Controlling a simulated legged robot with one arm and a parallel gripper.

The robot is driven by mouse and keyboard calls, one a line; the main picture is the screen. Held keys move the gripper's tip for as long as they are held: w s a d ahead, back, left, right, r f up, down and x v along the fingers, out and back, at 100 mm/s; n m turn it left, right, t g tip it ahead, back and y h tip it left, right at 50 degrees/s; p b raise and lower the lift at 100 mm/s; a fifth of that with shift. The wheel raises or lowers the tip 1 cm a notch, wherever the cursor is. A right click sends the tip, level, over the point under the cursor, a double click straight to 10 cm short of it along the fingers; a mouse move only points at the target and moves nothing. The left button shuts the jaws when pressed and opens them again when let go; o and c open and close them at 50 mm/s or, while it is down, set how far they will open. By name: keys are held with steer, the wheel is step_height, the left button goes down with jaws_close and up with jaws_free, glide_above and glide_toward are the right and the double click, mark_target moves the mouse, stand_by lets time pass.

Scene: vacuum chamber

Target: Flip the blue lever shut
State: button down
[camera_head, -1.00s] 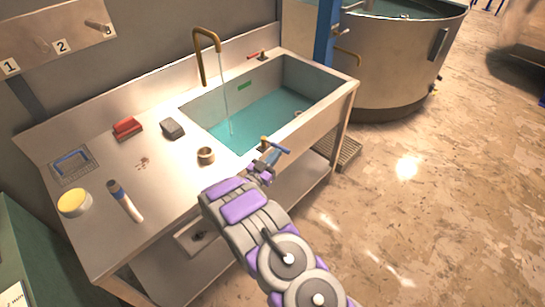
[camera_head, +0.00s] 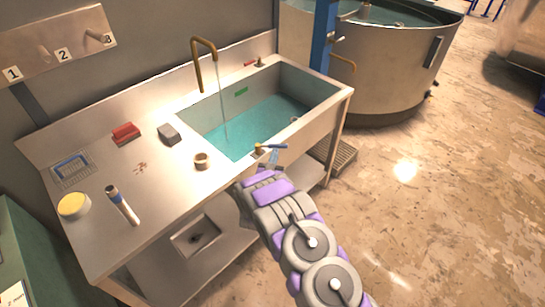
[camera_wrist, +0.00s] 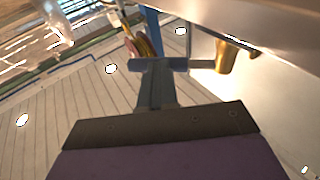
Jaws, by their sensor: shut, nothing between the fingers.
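The blue lever (camera_head: 274,146) sits on a brass valve (camera_head: 259,149) at the sink's front edge. In the head view its free end points right, roughly along the picture's horizontal. My gripper (camera_head: 273,160) is shut and empty, just below the lever and very close to it; I cannot tell whether they touch.
The steel sink basin (camera_head: 305,117) holds teal water, with a running brass tap (camera_head: 199,62) behind. The floor right of the sink is open.

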mark_target(279, 145)
steer(key=w+d+n+y, duration=0.1)
steer(key=y, duration=0.1)
steer(key=w+d+n+y, duration=0.1)
steer(key=y, duration=0.1)
steer(key=w+d+n+y, duration=0.1)
steer(key=y, duration=0.1)
steer(key=shift+w+d+y+b, duration=0.15)
steer(key=shift+y+b, duration=0.2)
steer(key=shift+y, duration=0.05)
steer(key=w+a+n+y, duration=0.1)
steer(key=y, duration=0.1)
steer(key=w+n+g+y, duration=0.1)
steer(key=n+y, duration=0.1)
steer(key=shift+a+b, duration=0.35)
steer(key=shift+x, duration=0.85)
steer(key=shift+d, duration=0.25)
